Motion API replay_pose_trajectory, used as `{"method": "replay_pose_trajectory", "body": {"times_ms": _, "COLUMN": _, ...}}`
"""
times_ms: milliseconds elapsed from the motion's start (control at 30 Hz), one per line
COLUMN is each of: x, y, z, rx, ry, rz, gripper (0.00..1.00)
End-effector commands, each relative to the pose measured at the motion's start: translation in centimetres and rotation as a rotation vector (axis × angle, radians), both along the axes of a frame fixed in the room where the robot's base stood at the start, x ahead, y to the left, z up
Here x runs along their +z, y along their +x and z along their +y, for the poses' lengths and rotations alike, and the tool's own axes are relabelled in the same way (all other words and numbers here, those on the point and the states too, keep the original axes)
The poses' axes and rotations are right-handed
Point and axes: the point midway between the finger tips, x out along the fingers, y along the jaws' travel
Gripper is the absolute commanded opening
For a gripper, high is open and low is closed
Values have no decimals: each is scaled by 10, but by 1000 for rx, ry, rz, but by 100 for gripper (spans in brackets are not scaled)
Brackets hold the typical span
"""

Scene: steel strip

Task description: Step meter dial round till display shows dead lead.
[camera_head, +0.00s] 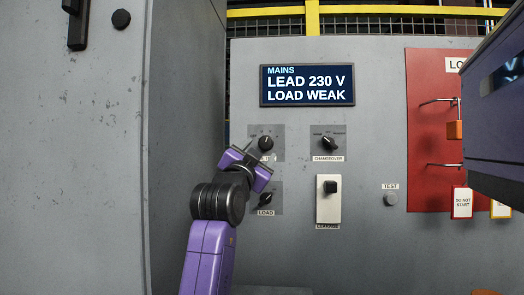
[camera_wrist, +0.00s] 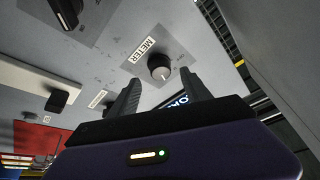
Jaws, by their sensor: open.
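The display (camera_head: 307,85) on the grey panel reads "MAINS", "LEAD 230 V", "LOAD WEAK". Below it at the left is the meter dial (camera_head: 265,143), a round black knob with a pale mark, on a dark plate. In the wrist view the meter dial (camera_wrist: 160,67) sits beside its "METER" label. My gripper (camera_head: 250,157) is in front of the panel at the meter plate and partly covers its label. In the wrist view the open fingers (camera_wrist: 160,87) point toward the dial, with the knob between and just beyond their tips. I cannot tell whether they touch it.
The load knob (camera_head: 266,198) is just below the meter dial. The changeover knob (camera_head: 329,143) is to its right, above a white switch plate (camera_head: 328,209). A test button (camera_head: 390,199) and red lockout board (camera_head: 425,130) are further right. A grey cabinet (camera_head: 100,150) stands close on the left.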

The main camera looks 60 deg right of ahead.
Motion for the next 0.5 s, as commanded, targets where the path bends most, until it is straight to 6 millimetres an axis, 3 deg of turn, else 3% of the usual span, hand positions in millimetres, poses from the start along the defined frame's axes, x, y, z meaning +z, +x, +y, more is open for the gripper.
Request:
{"method": "replay_pose_trajectory", "body": {"times_ms": 200, "x": -10, "y": -5, "z": 26, "rx": 1, "ry": -1, "rz": 0, "gripper": 56}}
{"method": "replay_pose_trajectory", "body": {"times_ms": 500, "x": -12, "y": -6, "z": 30, "rx": -1, "ry": 0, "rz": 1, "gripper": 56}}
